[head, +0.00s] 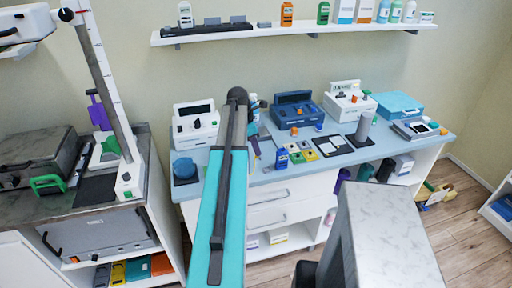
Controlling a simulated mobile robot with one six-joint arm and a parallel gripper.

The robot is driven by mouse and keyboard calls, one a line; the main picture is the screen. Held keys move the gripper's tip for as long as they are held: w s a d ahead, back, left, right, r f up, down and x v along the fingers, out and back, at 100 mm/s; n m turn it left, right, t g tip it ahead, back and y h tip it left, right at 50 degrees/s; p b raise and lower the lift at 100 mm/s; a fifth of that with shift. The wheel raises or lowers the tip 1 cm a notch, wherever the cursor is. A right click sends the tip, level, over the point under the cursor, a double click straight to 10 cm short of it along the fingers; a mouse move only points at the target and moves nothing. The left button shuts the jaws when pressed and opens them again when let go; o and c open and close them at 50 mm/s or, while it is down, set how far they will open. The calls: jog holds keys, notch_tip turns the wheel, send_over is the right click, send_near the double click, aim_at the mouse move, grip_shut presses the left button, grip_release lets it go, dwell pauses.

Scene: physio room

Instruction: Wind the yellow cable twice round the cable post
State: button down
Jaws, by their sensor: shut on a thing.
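My arm (222,205) reaches up from the bottom middle to a dark joint in front of the counter. No yellow cable can be made out for certain. A grey upright cylinder (363,127) stands on the right part of the blue-grey counter (285,183); I cannot tell whether it is the cable post. The counter area behind my arm is hidden.
White (195,125), dark blue (294,110) and white (347,102) devices line the counter's back. A wall shelf (345,29) hangs above. A dark-topped cabinet (95,210) stands at left. A yellowish object (440,193) lies on the floor at right. Bare floor (462,235) shows there.

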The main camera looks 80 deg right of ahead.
aim_at(256, 157)
jog(key=shift+f+b, duration=0.45)
jog(key=shift+f, duration=1.8)
jog(key=shift+r+p, duration=0.1)
jog(key=shift+p, duration=0.3)
